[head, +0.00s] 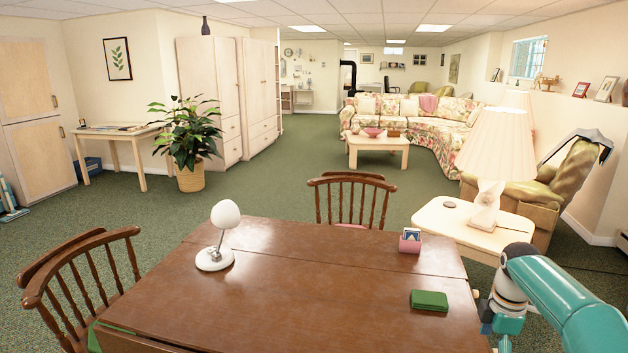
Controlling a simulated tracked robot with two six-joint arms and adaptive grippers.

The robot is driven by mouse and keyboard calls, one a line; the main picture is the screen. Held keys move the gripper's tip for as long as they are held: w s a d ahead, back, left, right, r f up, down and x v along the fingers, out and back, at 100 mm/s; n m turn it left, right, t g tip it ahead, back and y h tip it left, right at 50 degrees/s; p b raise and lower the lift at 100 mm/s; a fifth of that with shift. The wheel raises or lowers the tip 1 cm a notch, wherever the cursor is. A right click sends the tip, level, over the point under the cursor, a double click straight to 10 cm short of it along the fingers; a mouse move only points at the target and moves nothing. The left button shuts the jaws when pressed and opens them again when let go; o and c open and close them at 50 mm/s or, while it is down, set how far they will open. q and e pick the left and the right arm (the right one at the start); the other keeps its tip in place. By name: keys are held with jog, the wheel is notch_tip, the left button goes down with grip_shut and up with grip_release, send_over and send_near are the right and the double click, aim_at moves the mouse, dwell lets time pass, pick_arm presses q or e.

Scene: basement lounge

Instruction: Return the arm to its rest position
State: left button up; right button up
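My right arm comes in from the right edge, teal, with its elbow bent and its lower part pointing down beside the table's right edge. My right gripper (500,338) is low at the bottom of the head view, mostly cut off or hidden by the arm, so its fingers cannot be made out. It is to the right of the brown wooden table (330,300). My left arm and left gripper are not in the head view.
On the table are a white lamp (215,250), a pink card holder (410,241) and a green folded cloth or booklet (429,300). A side table (440,219) with a pleated lamp (497,150) stands just beyond my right arm. Wooden chairs (85,275) (352,190) flank the table.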

jog(key=s+a+f+g+y+p, duration=0.1)
jog(key=s+a+f+g, duration=0.1)
jog(key=s+a+f, duration=0.5)
jog(key=s+a+f+g+y+p, duration=0.1)
jog(key=s+a+f+g+p, duration=0.1)
jog(key=s+a+f, duration=0.6)
jog(key=s+a+f+m+t+y, duration=0.1)
jog(key=s+a+f+m, duration=0.3)
jog(key=m, duration=0.4)
jog(key=s+a+f+m+t+y, duration=0.1)
jog(key=s+a+f+m+t, duration=0.2)
jog(key=s+m, duration=0.6)
jog(key=a+f, duration=0.2)
jog(key=a, duration=0.1)
jog(key=shift+s+a+f+t+p, duration=0.25)
jog(key=shift+a+t+p, duration=0.05)
jog(key=shift+a+p, duration=0.1)
